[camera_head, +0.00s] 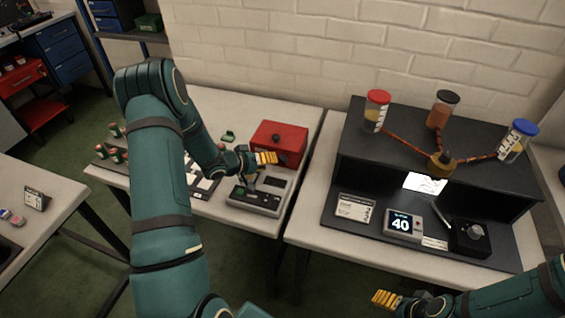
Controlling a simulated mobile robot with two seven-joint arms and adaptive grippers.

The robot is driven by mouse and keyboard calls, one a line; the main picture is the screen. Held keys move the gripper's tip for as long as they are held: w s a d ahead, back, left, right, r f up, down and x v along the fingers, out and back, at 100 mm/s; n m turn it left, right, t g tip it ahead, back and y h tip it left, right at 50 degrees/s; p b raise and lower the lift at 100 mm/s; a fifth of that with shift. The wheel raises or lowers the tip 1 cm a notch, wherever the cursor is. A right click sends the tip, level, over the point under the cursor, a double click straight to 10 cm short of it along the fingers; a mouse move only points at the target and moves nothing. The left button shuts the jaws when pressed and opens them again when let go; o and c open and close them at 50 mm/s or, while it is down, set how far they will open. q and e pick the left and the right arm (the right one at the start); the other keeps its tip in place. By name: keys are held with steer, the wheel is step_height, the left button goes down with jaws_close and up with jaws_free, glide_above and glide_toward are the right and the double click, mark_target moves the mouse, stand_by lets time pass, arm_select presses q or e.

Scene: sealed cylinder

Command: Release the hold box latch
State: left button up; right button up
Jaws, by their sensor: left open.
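A red box (290,136), which looks like the hold box, stands at the back right of the left table. A small dark knob or latch (276,138) shows on it. My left gripper (268,158), with yellow fingertips, is open at the box's front left, close to its lower front edge. I cannot tell whether it touches the box. My gripper and hand hide part of the box's front. My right gripper (384,299) is low at the bottom of the view, in front of the right table and far from the box. Its finger gap is unclear.
A grey device (255,199) sits just below my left gripper. Small red-topped items (117,155) and a white-and-black board (203,185) lie further left. The right table holds a black stand (350,143) with three capped jars and a display (402,225) reading 40.

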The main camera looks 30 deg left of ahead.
mark_target(281, 161)
arm_select(q)
steer(key=x, duration=0.7)
steer(key=shift+w+b, duration=0.1)
steer(key=shift+b, duration=0.25)
steer(key=shift+o, duration=0.2)
jaws_close()
